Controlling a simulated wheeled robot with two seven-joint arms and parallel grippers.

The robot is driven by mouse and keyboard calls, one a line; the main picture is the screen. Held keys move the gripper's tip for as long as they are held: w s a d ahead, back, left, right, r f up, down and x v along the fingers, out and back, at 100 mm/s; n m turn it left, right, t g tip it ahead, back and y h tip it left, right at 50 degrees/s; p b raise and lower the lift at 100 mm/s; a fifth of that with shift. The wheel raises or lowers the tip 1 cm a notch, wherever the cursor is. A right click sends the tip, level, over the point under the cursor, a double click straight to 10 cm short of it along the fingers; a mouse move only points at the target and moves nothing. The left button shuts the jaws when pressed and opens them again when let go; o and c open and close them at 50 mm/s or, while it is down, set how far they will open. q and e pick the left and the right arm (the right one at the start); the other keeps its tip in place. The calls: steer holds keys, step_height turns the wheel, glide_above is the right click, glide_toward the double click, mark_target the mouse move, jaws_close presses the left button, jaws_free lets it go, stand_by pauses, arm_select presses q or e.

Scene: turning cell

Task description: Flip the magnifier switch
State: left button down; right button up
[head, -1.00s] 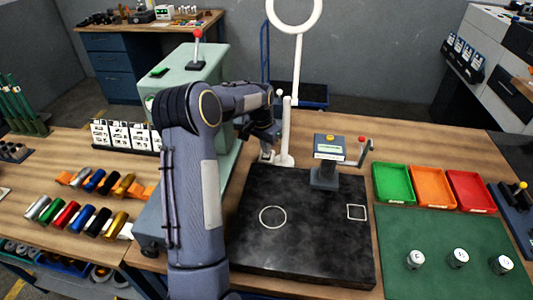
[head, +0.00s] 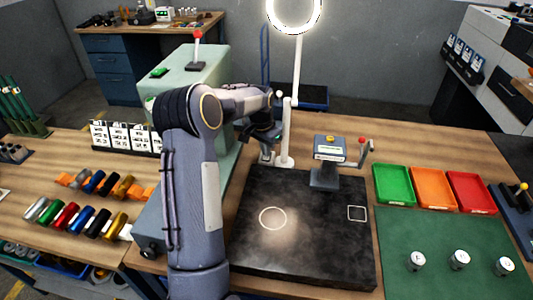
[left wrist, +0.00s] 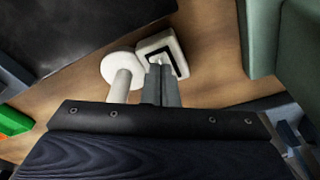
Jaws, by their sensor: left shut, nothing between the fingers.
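The magnifier is a white ring (head: 294,10) on a white post (head: 286,135), standing at the back edge of the dark plate. Its ring is lit, and a soft bright patch lies on the plate below. In the left wrist view the white switch box (left wrist: 162,48) with a dark-edged opening sits beside the round post foot (left wrist: 120,68). My left gripper (left wrist: 160,82) is shut and empty, its fingertips at the switch and seemingly touching it. In the head view the left gripper (head: 267,147) is partly hidden by its own arm. My right gripper is not in view.
A dark plate (head: 320,255) with a circle and a square mark lies in front. Green, orange and red trays (head: 393,185) are at the right. A green machine housing (head: 190,75) is close behind my left arm.

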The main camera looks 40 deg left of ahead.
arm_select(q)
step_height(320, 180, up, 6)
steer(key=p, duration=0.4)
steer(key=shift+r, duration=0.2)
stand_by(0.4)
steer(key=s+d+r+t+h+b, duration=0.2)
steer(key=s+d+r, duration=0.8)
steer(key=s+d, duration=0.3)
steer(key=s+d+f+n+t+h, duration=0.1)
steer(key=s+d+f, duration=0.1)
steer(key=s+d, duration=0.4)
steer(key=s+d+f+n+b, duration=0.1)
steer(key=s+d+f, duration=0.1)
steer(key=s+d, duration=0.4)
steer(key=s, duration=0.5)
steer(key=shift+s+f+t+h, duration=0.35)
steer(key=shift+t+h, duration=0.05)
